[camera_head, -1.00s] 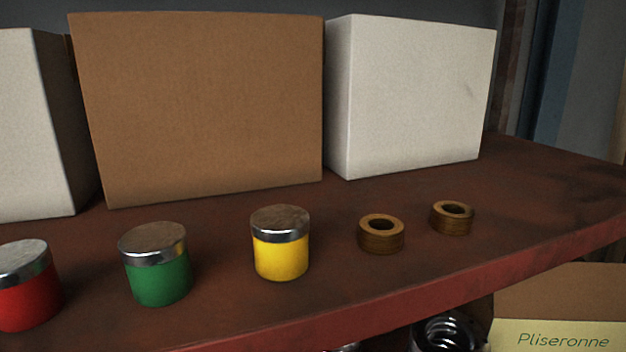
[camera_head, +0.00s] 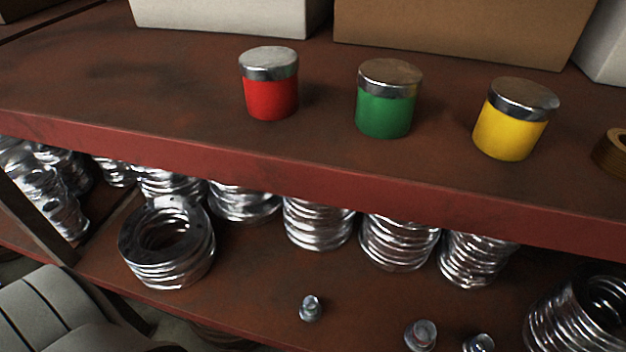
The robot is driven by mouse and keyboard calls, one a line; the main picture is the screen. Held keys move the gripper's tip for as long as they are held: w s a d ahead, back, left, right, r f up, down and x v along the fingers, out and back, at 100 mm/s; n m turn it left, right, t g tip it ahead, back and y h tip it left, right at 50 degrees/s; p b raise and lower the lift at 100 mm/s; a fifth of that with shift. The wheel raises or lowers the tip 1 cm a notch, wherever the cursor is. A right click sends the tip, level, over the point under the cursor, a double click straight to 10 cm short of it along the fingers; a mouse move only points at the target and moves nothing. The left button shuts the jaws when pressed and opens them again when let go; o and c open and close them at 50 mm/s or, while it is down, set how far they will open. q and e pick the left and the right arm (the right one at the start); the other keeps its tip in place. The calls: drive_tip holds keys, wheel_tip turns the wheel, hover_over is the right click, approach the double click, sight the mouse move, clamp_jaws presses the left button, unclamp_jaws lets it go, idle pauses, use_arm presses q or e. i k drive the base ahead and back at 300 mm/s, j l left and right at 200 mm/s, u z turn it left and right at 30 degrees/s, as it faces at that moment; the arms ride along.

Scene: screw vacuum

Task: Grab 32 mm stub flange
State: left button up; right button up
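Three small stub-like metal pieces lie on the lower shelf: one stub piece (camera_head: 311,308) near the middle, a second stub piece (camera_head: 420,335) to its right and a third stub piece (camera_head: 478,343) at the bottom edge. I cannot tell which is the 32 mm one, as no size marking is readable. A large stack of metal flanges (camera_head: 167,242) stands at the left of that shelf, with bolt holes in its top ring. Neither gripper is in view. Grey rounded parts fill the lower left corner, and I cannot tell what they are.
The upper red-brown shelf (camera_head: 180,95) carries a red can (camera_head: 270,84), a green can (camera_head: 387,99), a yellow can (camera_head: 514,119), a brown ring (camera_head: 611,154) and boxes behind. Shiny ring stacks (camera_head: 319,222) line the lower shelf's back. Another ring stack (camera_head: 582,315) stands right.

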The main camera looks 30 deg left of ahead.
sight(310, 310)
drive_tip(key=u, duration=0.9)
